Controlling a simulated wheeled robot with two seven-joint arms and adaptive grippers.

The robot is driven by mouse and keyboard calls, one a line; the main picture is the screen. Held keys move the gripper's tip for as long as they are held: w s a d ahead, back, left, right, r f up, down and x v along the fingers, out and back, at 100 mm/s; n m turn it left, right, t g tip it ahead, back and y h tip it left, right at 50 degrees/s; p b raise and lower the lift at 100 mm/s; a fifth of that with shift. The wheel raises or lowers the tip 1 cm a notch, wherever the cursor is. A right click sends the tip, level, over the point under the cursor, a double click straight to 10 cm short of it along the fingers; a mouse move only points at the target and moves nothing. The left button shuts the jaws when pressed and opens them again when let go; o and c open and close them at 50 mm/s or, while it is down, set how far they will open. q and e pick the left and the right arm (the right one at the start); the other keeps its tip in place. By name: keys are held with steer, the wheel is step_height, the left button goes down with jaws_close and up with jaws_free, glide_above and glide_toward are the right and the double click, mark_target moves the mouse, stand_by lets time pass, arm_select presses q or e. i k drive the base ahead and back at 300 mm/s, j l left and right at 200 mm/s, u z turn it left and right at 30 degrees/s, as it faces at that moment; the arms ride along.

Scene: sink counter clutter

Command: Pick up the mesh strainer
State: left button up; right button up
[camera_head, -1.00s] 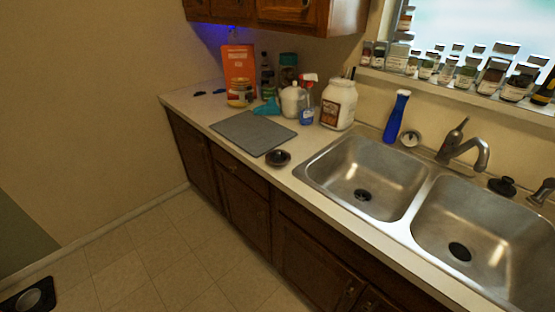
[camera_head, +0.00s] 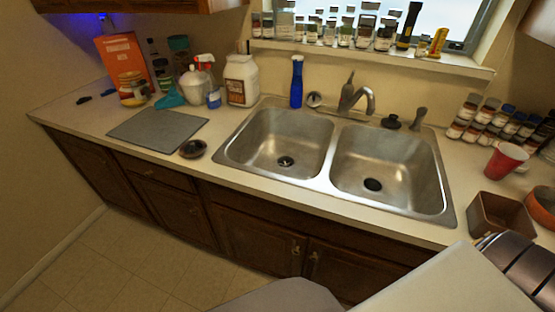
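I cannot pick out the mesh strainer for certain. A small round metallic piece (camera_head: 314,99) stands behind the sink, right of a blue bottle (camera_head: 297,82); it is too small to tell whether it is a mesh strainer. A dark round dish-like thing (camera_head: 193,148) lies on the counter left of the sink. The left basin has a drain piece (camera_head: 285,161) and the right basin a dark one (camera_head: 373,185).
A double steel sink (camera_head: 340,140) fills the middle of the counter. A grey mat (camera_head: 157,129), a white jar (camera_head: 241,80) and bottles stand left. A red cup (camera_head: 503,160), a brown square container (camera_head: 501,215) and spice jars (camera_head: 484,120) crowd the right. The counter front by the sink is clear.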

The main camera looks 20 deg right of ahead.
mark_target(194, 148)
steer(key=i+j, duration=0.15)
steer(key=j, duration=0.2)
steer(key=i+j+z, duration=0.15)
steer(key=j, duration=0.15)
steer(key=i+j, duration=0.15)
steer(key=j, duration=0.2)
steer(key=i+j+z, duration=0.1)
steer(key=j, duration=0.25)
steer(key=i+j, duration=0.2)
steer(key=j, duration=0.2)
steer(key=z, duration=0.05)
